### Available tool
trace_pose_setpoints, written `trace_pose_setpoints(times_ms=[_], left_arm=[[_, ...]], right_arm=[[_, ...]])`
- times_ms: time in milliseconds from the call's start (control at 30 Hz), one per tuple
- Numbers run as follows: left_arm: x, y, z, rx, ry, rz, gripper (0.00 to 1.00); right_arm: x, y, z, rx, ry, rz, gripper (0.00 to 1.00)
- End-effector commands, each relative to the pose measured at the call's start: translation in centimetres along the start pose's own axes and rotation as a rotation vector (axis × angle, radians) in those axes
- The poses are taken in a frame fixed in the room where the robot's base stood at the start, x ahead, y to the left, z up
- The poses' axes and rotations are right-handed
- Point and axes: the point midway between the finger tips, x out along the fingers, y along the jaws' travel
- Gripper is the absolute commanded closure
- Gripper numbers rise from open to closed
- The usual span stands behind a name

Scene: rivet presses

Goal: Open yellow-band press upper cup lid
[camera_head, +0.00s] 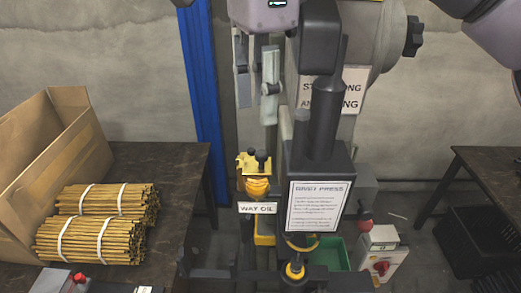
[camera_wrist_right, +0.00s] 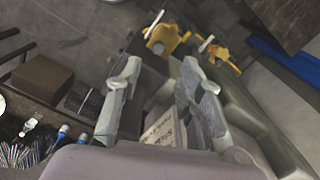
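The rivet press (camera_head: 318,130) stands in the middle of the head view, with a printed sign on its front. Left of it, a yellow part (camera_head: 256,184) with dark knobs sits above a "WAY OIL" label (camera_head: 257,208). Lower on the press is a yellow-ringed dark fitting (camera_head: 295,268). I cannot tell for sure which part is the upper cup lid. My right gripper (camera_head: 256,85) hangs above the yellow part, fingers apart and empty. In the right wrist view, its fingers (camera_wrist_right: 160,100) are spread, with a yellow part (camera_wrist_right: 165,38) beyond them. My left gripper is not in view.
A table (camera_head: 180,180) on the left holds an open cardboard box (camera_head: 75,125) and bundled yellow sticks (camera_head: 90,235). A blue post (camera_head: 203,90) stands behind. A red-knobbed switch box (camera_head: 382,252) sits low right of the press. Another table (camera_head: 490,165) is at right.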

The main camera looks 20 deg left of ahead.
Motion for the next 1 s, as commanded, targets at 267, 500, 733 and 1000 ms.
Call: trace_pose_setpoints(times_ms=[267,500,733,1000], left_arm=[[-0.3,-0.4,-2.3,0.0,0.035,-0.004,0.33],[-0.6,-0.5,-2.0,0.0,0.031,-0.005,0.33],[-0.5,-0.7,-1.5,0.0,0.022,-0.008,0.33],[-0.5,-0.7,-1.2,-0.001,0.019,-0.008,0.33]], right_arm=[[5.4,0.1,0.0,-0.001,-0.001,0.002,0.65],[7.5,0.0,0.0,0.001,-0.001,-0.001,0.65],[7.8,0.0,0.0,0.001,-0.001,-0.002,0.65],[7.8,0.0,0.0,0.001,-0.001,-0.001,0.78]])
